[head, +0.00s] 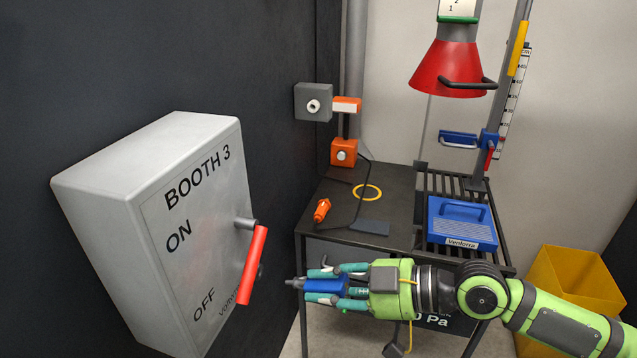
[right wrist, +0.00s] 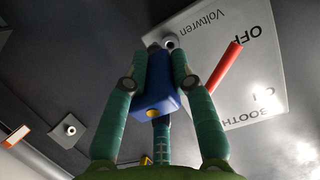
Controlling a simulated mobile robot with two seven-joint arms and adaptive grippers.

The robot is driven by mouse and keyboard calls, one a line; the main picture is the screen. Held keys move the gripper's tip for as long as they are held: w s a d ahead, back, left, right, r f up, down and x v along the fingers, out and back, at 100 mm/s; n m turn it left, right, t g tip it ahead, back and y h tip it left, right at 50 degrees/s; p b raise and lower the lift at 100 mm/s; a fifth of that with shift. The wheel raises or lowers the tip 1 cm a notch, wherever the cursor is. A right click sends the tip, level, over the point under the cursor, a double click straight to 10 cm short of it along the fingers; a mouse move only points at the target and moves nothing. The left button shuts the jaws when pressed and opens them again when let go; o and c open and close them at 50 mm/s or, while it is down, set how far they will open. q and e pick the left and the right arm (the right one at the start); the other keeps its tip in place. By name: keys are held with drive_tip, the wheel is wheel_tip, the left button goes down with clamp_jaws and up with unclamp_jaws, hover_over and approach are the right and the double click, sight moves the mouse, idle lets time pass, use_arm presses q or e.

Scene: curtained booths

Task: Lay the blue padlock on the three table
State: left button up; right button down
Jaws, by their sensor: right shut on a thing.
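My right gripper (head: 322,285) comes in from the right and is shut on the blue padlock (head: 326,287), with teal fingers along its sides. A short grey part of the padlock points left toward the switch box. In the right wrist view the padlock's blue body (right wrist: 157,88) sits between the fingers, with a yellow round spot on its near end. The dark table (head: 390,188) of booth 3 stands behind the gripper; the padlock is held in front of its near edge, apart from the top. My left gripper is not in view.
A grey BOOTH 3 switch box (head: 160,220) on the left wall has a red lever (head: 253,265) hanging down by OFF. On the table are a yellow ring (head: 367,192), an orange tool (head: 321,210) and a blue case (head: 461,222). A red hood (head: 447,68) hangs above; a yellow bin (head: 570,290) stands right.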

sight(346, 288)
drive_tip(key=shift+s+a+r+g, duration=0.3)
drive_tip(key=shift+s+a+r, duration=0.05)
drive_tip(key=shift+r, duration=0.05)
drive_tip(key=shift+s+r+n, duration=0.3)
drive_tip(key=shift+s+r, duration=0.45)
drive_tip(key=shift+r, duration=0.3)
drive_tip(key=d, duration=0.3)
drive_tip(key=shift+d+f+m, duration=0.15)
drive_tip(key=shift+d+m, duration=0.05)
drive_tip(key=shift+m, duration=0.2)
drive_tip(key=s+d+f+m+t+h, duration=0.2)
drive_tip(key=d+f, duration=0.5)
drive_tip(key=d, duration=0.6)
drive_tip(key=s+m+t, duration=0.1)
drive_tip(key=t, duration=0.1)
drive_tip(key=shift+d+f+t, duration=0.15)
drive_tip(key=shift+d+t, duration=0.1)
drive_tip(key=shift+t, duration=0.05)
